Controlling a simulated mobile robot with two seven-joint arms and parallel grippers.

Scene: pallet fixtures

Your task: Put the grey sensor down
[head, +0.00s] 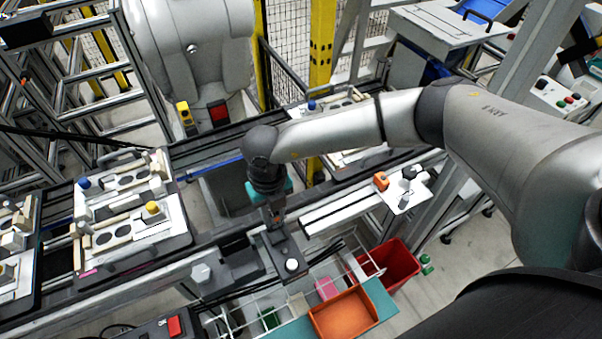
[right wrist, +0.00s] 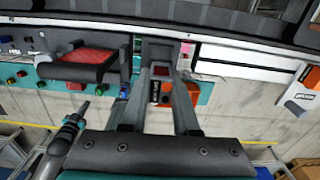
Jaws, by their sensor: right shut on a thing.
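My right gripper (head: 275,222) points down over the near edge of the dark conveyor rail in the head view. In the right wrist view its two fingers (right wrist: 161,72) are closed on a small dark grey piece with a reddish face, which I take as the grey sensor (right wrist: 160,50). The fingers hide part of it, and in the head view it is hard to make out. A dark block with a white round top (head: 290,265) lies just below the gripper; I cannot tell whether the held piece touches it. My left gripper is not in view.
A pallet fixture (head: 178,222) with white plates stands left on the rail. A white plate (head: 412,196) with an orange part (head: 381,181) is to the right. An orange tray (head: 343,314) and a red bin (head: 398,262) are below. The rail between pallet and gripper looks clear.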

